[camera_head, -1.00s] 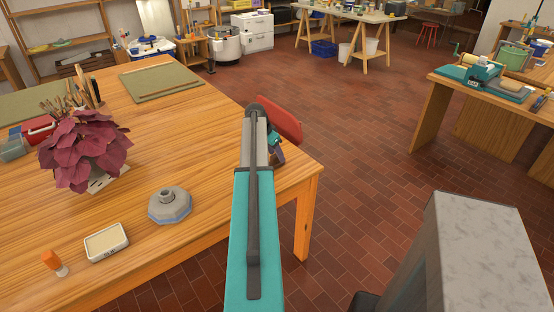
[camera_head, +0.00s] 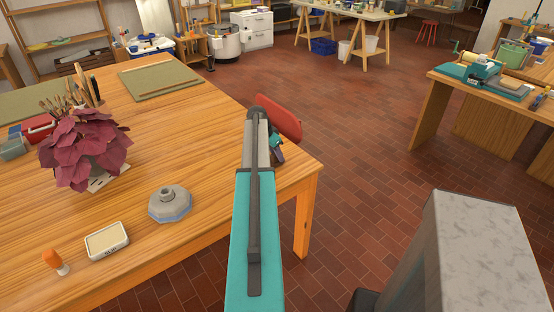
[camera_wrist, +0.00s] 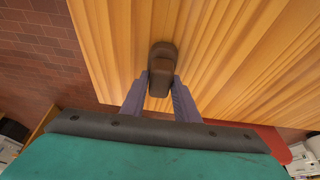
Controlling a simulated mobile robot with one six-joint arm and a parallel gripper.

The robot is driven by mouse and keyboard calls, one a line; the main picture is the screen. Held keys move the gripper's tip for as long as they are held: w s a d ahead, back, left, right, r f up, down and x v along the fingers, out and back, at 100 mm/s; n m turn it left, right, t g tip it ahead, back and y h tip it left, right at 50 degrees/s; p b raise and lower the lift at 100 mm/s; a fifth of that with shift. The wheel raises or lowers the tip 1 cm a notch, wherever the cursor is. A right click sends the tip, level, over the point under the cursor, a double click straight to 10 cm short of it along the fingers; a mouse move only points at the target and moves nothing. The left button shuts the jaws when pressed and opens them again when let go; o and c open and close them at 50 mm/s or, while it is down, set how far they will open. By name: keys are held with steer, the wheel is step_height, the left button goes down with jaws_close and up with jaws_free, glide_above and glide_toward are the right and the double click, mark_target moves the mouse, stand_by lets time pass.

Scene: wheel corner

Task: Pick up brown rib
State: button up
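The brown rib (camera_wrist: 162,62) is a small dark brown rounded piece in the wrist view, seen against the striped wooden tabletop (camera_wrist: 235,50). My gripper (camera_wrist: 161,78) has one finger against each side of it and appears shut on it. I cannot tell whether the rib still touches the table. In the head view my gripper (camera_head: 277,149) is partly hidden behind my teal and grey arm, near the right edge of the wooden table (camera_head: 180,120). The rib is hidden there.
On the table are a burgundy plant (camera_head: 85,150), a grey faceted pot (camera_head: 169,204), a small white tray (camera_head: 107,242), an orange-handled tool (camera_head: 54,262) and a green mat (camera_head: 160,81). A red chair (camera_head: 284,122) stands by the table's right edge. Open brick floor lies to the right.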

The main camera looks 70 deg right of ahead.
steer(key=c, duration=0.4)
steer(key=shift+o, duration=0.2)
steer(key=shift+r, duration=0.15)
steer(key=shift+r+b, duration=0.55)
steer(key=shift+r, duration=0.6)
steer(key=s+a+b, duration=0.1)
steer(key=s+a, duration=0.1)
steer(key=a, duration=0.3)
steer(key=s+a+r+b, duration=0.1)
steer(key=s+a, duration=0.1)
steer(key=a, duration=0.3)
steer(key=s+a+r+b, duration=0.1)
steer(key=a, duration=0.4)
steer(key=shift+s+r, duration=0.25)
steer(key=shift+s, duration=0.15)
